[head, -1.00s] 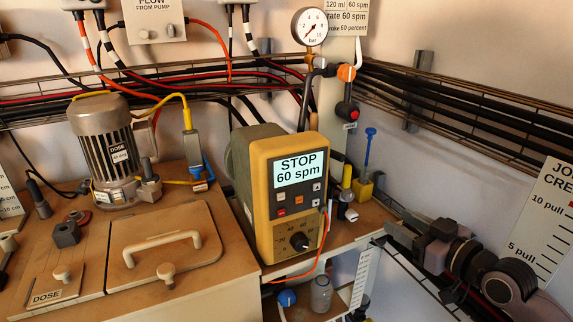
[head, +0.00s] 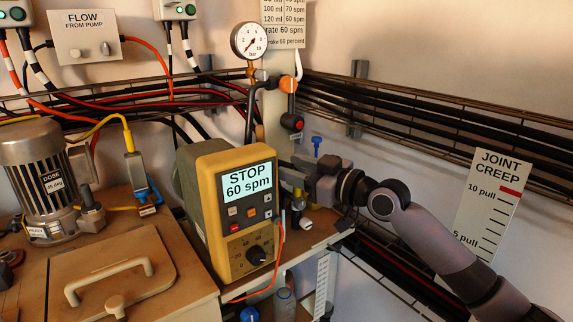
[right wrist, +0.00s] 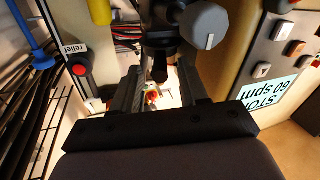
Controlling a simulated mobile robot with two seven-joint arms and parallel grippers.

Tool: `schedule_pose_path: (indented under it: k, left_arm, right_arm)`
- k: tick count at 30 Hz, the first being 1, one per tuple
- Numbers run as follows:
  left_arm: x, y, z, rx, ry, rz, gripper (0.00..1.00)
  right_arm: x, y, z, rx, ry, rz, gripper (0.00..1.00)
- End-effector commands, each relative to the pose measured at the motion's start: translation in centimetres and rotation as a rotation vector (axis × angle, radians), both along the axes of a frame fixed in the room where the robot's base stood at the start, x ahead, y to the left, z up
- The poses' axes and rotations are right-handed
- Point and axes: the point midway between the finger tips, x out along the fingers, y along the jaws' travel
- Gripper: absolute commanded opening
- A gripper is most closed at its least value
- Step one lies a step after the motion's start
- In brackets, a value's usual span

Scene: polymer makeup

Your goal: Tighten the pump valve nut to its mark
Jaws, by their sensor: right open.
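The yellow dosing pump (head: 225,215) stands on the bench, its screen reading "STOP 60 spm". Its side also shows in the right wrist view (right wrist: 245,60). My right gripper (head: 296,172) has its fingers just right of the pump, partly hidden by pump and fittings. In the right wrist view, my right gripper (right wrist: 160,90) is open. A dark fitting (right wrist: 160,62) lies at the gap between the fingers, below a grey knob (right wrist: 203,26); contact cannot be told. I cannot clearly pick out the valve nut or its mark. My left gripper is not in view.
A pressure gauge (head: 249,41) and a red-tipped relief valve (head: 292,122) stand above my right gripper. A blue-handled tool (head: 316,145) is close behind it. Cable trays (head: 420,110) run along the wall. A "JOINT CREEP" board (head: 490,200) hangs right.

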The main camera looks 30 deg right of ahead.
Motion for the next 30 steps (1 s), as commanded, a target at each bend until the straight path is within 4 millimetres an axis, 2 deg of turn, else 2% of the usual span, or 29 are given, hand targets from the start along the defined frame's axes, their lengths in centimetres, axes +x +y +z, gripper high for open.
schedule_pose_path:
  k: [6,16,17,18,21,30]
  left_arm:
    - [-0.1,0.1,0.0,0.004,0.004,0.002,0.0]
    - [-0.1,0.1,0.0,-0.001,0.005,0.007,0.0]
    - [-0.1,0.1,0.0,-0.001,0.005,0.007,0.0]
    - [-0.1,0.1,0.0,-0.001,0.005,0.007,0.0]
    - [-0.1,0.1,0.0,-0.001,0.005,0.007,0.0]
    - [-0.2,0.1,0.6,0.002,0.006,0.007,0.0]
  right_arm:
    - [1.7,0.7,0.0,0.001,0.0,0.0,0.43]
    - [1.9,0.9,-0.1,0.0,0.001,0.0,0.43]
    - [1.9,0.9,-0.1,0.0,0.001,0.0,0.4]
    - [1.9,0.9,-0.1,0.0,0.001,0.0,0.27]
    - [1.9,0.9,-0.1,0.0,0.001,0.0,0.0]
    - [2.4,1.6,0.1,0.003,0.002,-0.002,0.0]
